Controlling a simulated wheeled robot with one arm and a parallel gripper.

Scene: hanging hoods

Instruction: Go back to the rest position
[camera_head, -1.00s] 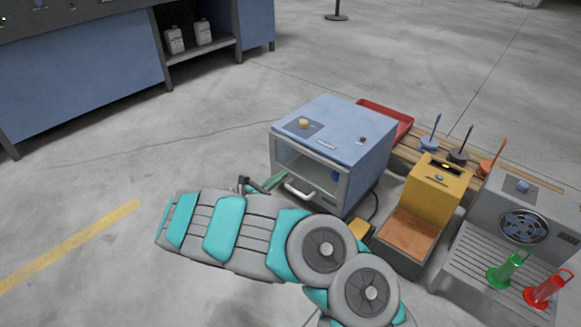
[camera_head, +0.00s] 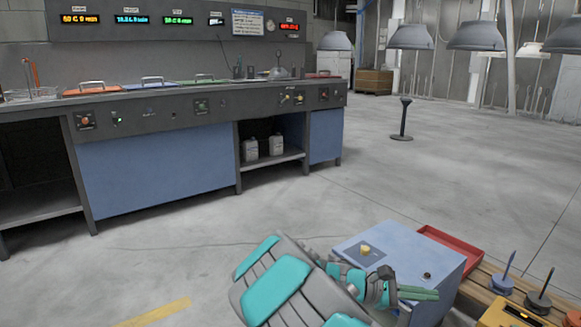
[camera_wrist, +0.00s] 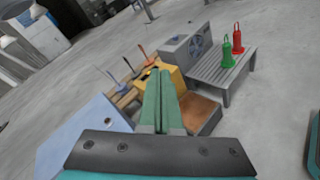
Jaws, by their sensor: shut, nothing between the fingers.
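My gripper (camera_head: 416,293) is teal-green, its two long fingers closed together with nothing between them. In the head view it is in front of the top of the blue box-shaped cabinet (camera_head: 345,248), pointing right. In the wrist view the closed fingers (camera_wrist: 161,103) point forward, with the yellow device (camera_wrist: 178,80) just behind their tips. The blue cabinet also shows at lower left in the wrist view (camera_wrist: 85,128). I cannot tell whether my gripper touches anything.
A red tray (camera_head: 452,250) and blue peg stand (camera_head: 502,280) sit beside the cabinet. The wrist view shows a grey fan unit (camera_wrist: 185,45) and a slatted table (camera_wrist: 212,72) with green (camera_wrist: 228,54) and red (camera_wrist: 238,38) objects. A long workbench (camera_head: 160,165) stands behind; hoods (camera_head: 410,37) hang at upper right. Open floor lies between.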

